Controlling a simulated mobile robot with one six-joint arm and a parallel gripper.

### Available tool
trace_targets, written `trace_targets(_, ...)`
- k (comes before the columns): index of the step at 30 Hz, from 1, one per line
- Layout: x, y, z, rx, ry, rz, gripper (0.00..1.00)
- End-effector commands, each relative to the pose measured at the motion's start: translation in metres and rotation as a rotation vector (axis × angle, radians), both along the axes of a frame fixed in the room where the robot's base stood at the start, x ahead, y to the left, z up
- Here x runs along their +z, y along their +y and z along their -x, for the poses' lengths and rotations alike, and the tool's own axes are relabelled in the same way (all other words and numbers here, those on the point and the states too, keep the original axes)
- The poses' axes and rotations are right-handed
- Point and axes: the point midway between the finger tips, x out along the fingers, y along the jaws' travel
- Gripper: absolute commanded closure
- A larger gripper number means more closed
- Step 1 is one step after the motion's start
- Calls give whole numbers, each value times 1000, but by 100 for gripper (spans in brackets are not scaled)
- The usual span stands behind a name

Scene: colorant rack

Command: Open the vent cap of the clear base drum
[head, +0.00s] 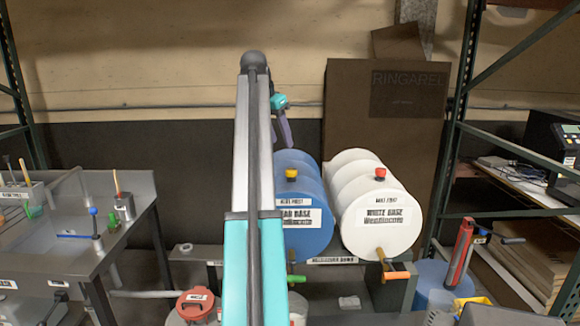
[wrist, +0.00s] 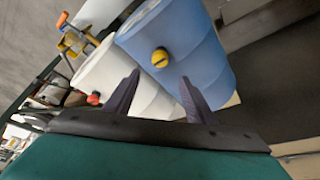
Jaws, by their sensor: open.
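The clear base drum is the blue drum (head: 310,232), lying on its side. Its label is partly hidden by my arm and reads "...AR BASE". Its vent cap (head: 291,174) sits at the top of the front end. In the wrist view the yellow cap (wrist: 160,58) on the blue drum (wrist: 190,45) appears just beyond and between my fingertips. My gripper (head: 286,133) is above and behind the cap in the head view. In the wrist view my gripper (wrist: 160,77) is open and empty, with a gap to the cap.
The white base drum (head: 375,212) lies close on the right, with its own red cap (head: 380,173). Taps stick out below both drums. A metal bench (head: 75,235) stands left, a green-framed rack (head: 455,140) right. The space above the drums is open.

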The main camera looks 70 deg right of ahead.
Motion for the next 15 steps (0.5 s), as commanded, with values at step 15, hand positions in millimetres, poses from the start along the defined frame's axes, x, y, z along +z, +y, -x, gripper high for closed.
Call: trace_targets(15, -64, -23, 12, 0, 0, -2, 50)
